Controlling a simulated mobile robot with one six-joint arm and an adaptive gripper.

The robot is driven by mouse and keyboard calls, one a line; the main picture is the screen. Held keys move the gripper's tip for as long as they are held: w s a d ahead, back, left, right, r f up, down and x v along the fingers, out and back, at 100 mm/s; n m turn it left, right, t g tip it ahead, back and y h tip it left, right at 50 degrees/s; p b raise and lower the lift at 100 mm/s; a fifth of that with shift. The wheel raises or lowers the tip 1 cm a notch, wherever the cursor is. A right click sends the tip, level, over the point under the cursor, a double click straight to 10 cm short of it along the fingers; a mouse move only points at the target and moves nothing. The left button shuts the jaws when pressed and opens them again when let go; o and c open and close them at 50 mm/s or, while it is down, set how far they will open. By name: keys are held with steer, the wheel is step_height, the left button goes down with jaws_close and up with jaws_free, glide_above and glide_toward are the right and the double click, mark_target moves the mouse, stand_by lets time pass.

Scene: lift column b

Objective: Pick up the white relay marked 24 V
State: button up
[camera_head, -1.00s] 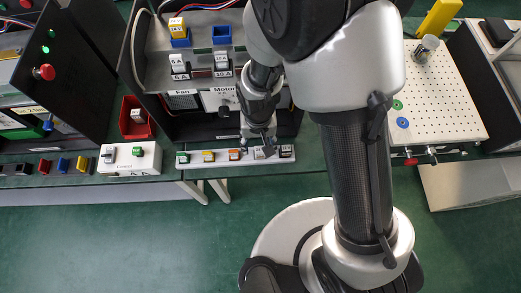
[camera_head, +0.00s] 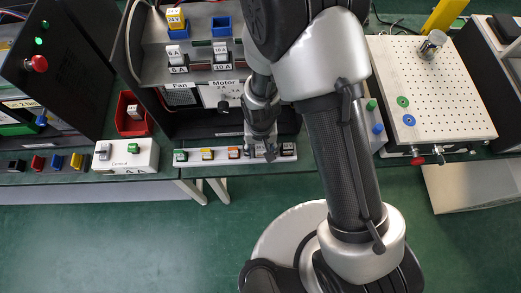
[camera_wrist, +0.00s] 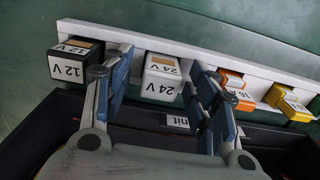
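The white relay marked 24 V (camera_wrist: 162,78) sits in a white strip (camera_wrist: 225,62) in the wrist view, between a black relay marked 12 V (camera_wrist: 73,62) and an orange one (camera_wrist: 232,86). My gripper (camera_wrist: 160,70) is open and empty, one finger on each side of the white relay in the picture. I cannot tell whether the fingertips are low enough to flank its body. In the head view my gripper (camera_head: 262,150) is over the right part of the strip (camera_head: 222,156) and largely hides the white relay there.
Also on the strip are a yellow relay (camera_head: 208,154) and a green one (camera_head: 181,155). Behind it stands a panel with Fan and Motor sockets (camera_head: 205,95). A white control box (camera_head: 127,157) and a red bin (camera_head: 132,115) are left. A perforated board (camera_head: 440,85) is right.

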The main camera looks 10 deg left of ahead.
steer(key=c, duration=1.1)
